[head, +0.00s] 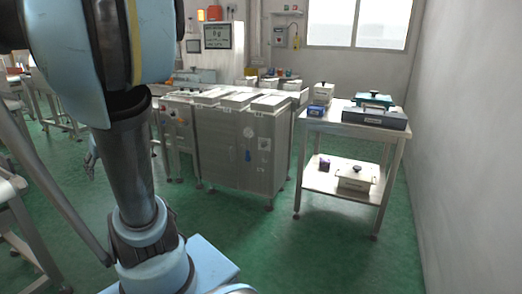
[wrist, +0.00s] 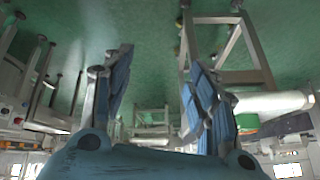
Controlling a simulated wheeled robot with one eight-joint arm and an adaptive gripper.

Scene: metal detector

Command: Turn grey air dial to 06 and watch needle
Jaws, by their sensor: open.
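A grey metal cabinet (head: 235,150) stands mid-picture in the head view. The wrist picture looks upside down.
A steel table (head: 338,121) right of the cabinet holds boxes and a dark case (head: 376,116); its lower shelf holds a white box (head: 356,179). A control panel (head: 181,117) with a red button is left of the cabinet. Green floor in front is clear.

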